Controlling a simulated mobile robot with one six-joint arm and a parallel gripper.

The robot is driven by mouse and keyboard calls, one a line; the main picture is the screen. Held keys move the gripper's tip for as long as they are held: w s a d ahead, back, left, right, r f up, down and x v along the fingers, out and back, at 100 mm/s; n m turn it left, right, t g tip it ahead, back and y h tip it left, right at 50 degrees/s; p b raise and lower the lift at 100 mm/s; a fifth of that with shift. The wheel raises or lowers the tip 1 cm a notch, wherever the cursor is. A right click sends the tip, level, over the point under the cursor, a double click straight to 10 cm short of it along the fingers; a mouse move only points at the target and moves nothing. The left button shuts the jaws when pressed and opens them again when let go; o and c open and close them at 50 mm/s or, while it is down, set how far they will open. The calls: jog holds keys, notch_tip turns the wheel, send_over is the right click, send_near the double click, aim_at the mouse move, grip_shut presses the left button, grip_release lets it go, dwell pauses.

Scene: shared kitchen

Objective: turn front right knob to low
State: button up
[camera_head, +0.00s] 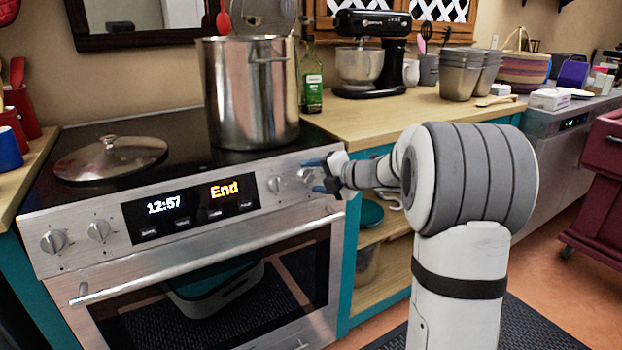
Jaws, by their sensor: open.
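The stove (180,255) has a silver front panel with two knobs on the left and two on the right of a display (190,205) reading "12:57" and "End". The rightmost knob, the front right knob (305,174), is partly hidden by my gripper (318,175). My gripper has blue fingertips, is open and points left at this knob. The fingertips lie above and below the knob in the picture; whether they touch it I cannot tell. The other right-hand knob (274,184) is just left of it. The knob's setting cannot be read.
The oven handle (200,258) sticks out below the panel. A wooden counter (400,115) with a mixer (370,55) is to the right.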

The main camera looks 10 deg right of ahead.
jog(key=p+v, duration=0.1)
jog(key=v, duration=0.6)
jog(key=shift+s, duration=0.2)
jog(key=shift+d, duration=0.1)
